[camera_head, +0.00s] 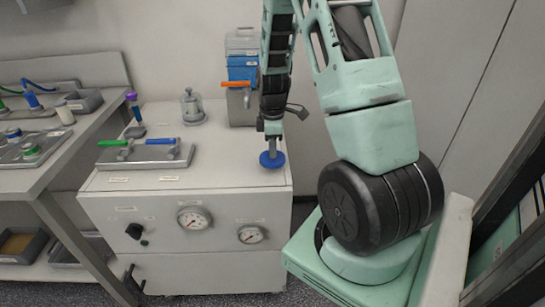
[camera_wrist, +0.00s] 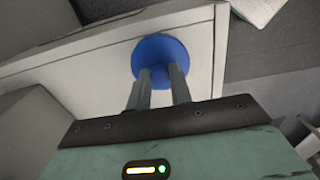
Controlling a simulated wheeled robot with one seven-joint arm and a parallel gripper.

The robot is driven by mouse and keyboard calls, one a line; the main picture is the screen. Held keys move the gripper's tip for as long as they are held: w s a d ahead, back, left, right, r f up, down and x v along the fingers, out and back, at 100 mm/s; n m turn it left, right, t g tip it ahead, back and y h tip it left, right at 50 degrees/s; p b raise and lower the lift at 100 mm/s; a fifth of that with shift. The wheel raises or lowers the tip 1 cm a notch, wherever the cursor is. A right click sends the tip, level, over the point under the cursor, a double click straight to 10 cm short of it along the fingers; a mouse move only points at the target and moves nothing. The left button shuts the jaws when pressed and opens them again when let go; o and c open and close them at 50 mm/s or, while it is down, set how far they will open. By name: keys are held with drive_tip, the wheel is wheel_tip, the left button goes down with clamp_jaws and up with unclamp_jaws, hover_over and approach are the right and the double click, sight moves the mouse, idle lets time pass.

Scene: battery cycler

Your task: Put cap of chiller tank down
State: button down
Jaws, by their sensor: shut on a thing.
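The cap is a round blue disc (camera_head: 272,160) at the right end of the white cabinet top (camera_head: 225,170). It also shows in the wrist view (camera_wrist: 160,58), over the white surface near its edge. My gripper (camera_head: 272,143) points down from above, and its two fingers (camera_wrist: 160,78) are shut on the middle of the cap. I cannot tell whether the cap touches the surface or is slightly above it. A grey and blue tank-like unit (camera_head: 241,75) with an orange handle stands behind; I cannot tell whether it is the chiller tank.
A grey tray (camera_head: 147,155) with green and blue handles lies on the cabinet top at left. Gauges (camera_head: 194,219) are on the cabinet front. The cabinet top between tray and cap is clear. A workbench (camera_head: 45,165) is at the left.

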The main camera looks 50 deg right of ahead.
drive_tip(key=shift+f, duration=1.8)
drive_tip(key=shift+f, duration=0.1)
drive_tip(key=c, duration=1.3)
unclamp_jaws()
drive_tip(key=shift+o, duration=0.2)
